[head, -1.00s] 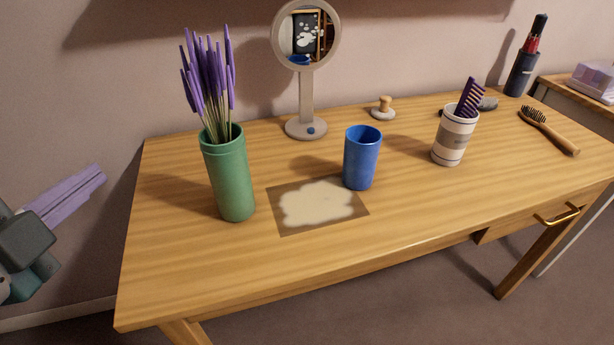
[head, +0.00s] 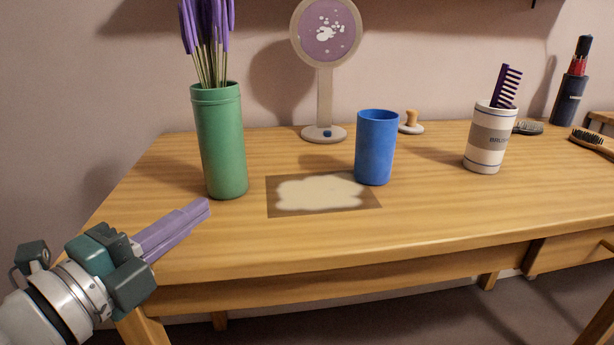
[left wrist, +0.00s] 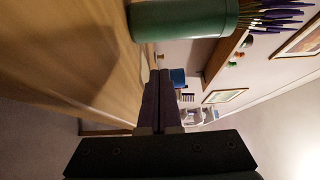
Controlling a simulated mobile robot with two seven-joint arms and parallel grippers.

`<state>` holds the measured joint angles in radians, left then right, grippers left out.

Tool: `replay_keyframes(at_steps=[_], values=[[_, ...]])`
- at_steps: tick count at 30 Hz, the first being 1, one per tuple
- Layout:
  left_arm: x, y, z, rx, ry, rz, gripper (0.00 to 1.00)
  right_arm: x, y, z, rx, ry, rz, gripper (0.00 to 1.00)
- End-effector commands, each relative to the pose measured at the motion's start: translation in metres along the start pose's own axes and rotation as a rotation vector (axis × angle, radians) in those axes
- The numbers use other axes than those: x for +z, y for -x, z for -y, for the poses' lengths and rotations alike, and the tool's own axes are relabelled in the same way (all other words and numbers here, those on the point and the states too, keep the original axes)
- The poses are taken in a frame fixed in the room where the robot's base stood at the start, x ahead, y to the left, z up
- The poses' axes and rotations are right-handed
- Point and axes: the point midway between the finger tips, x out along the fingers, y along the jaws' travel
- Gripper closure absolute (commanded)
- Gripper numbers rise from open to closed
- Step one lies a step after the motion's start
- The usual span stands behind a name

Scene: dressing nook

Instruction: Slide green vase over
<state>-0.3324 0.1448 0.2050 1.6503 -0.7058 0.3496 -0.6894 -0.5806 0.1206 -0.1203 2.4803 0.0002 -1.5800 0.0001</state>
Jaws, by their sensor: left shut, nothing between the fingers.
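The green vase (head: 221,145) stands upright on the left part of the wooden table, holding several purple flower stems (head: 207,35). In the left wrist view the vase (left wrist: 180,18) lies sideways across the top of the picture. My left gripper (head: 203,208) is shut and empty, its purple fingers just in front of the vase's base, low over the table's front left edge. The shut fingers also show in the left wrist view (left wrist: 160,88). I cannot tell from the views whether they touch the vase. My right gripper is not in view.
Right of the vase lie a brown mat with a cream patch (head: 320,207), a blue cup (head: 375,148) and a round mirror (head: 325,32). A white cup with a comb (head: 487,140) stands further right. The table front (head: 400,235) is clear.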

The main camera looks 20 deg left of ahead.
Motion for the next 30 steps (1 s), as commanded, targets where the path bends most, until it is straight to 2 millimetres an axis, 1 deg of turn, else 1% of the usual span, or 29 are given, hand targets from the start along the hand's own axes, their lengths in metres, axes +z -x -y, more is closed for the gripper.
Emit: replay_keyframes(at_steps=[1, 5, 10, 16, 26, 28, 30], values=[[0.000, -0.013, 0.000, -0.004, -0.002, -0.001, 1.00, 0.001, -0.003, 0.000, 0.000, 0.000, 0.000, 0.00], [0.000, -0.039, 0.000, -0.003, -0.002, 0.000, 1.00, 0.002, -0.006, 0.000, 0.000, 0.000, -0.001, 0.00], [0.019, -0.056, -0.001, 0.000, -0.003, 0.001, 1.00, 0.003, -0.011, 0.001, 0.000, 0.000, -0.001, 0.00], [0.028, -0.064, -0.001, 0.001, 0.000, 0.000, 1.00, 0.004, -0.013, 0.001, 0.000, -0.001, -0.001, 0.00], [0.029, -0.065, -0.001, 0.001, 0.001, 0.001, 1.00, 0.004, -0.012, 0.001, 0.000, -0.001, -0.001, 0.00], [0.031, -0.067, -0.001, 0.000, 0.000, 0.000, 1.00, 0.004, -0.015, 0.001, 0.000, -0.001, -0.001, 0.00], [0.038, -0.074, -0.003, -0.001, -0.003, -0.001, 1.00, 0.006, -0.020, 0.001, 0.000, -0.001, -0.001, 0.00]])
